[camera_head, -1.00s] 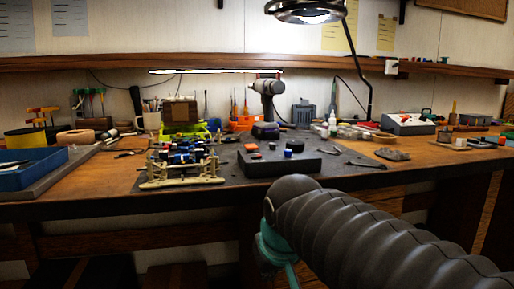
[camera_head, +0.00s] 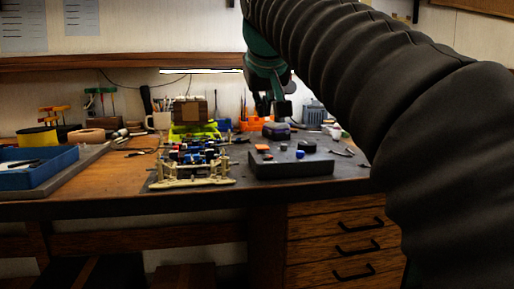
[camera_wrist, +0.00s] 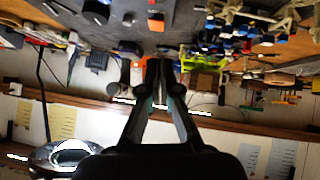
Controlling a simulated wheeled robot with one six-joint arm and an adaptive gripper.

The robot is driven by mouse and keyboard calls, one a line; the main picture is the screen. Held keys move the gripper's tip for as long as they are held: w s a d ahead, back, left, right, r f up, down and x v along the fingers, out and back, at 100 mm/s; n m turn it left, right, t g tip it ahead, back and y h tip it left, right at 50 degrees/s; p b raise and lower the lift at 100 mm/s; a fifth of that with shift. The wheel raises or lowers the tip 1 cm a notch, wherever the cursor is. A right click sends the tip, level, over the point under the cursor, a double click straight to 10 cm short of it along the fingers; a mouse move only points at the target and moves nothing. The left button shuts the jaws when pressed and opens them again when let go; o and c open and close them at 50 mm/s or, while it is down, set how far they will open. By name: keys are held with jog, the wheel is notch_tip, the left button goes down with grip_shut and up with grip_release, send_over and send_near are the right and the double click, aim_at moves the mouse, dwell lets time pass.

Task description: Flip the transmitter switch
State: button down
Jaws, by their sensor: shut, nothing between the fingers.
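No switch can be made out clearly, and I cannot tell for sure which thing is the transmitter. A low dark grey block (camera_head: 290,168) with small orange, blue and black pieces on top stands at the bench front; it also shows upside down in the wrist view (camera_wrist: 122,20). My gripper (camera_head: 283,109) hangs in the air above and behind this block in the head view. In the wrist view its two fingers (camera_wrist: 160,63) meet at the tips, empty. My arm hides the right side of the bench, where a grey box with red and green parts stood in view earlier.
An RC car chassis (camera_head: 192,166) with cream bumper stands left of the block. A blue tray (camera_head: 35,167) lies at the far left. A desk lamp (camera_wrist: 68,155) shows in the wrist view. Drawers (camera_head: 340,240) are under the bench front.

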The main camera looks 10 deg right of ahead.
jog(key=shift+s+d+r, duration=0.3)
jog(key=shift+s+r, duration=0.05)
jog(key=shift+s, duration=0.2)
jog(key=shift+w+f, duration=0.1)
jog(key=b, duration=0.1)
send_over(269, 162)
jog(key=f, duration=0.6)
jog(key=shift+a+f, duration=0.3)
jog(key=shift+a, duration=0.1)
jog(key=shift+d+f+b, duration=0.25)
jog(key=shift+f+b, duration=0.25)
jog(key=shift+f, duration=0.7)
jog(key=shift+d+f, duration=0.15)
jog(key=shift+f, duration=0.75)
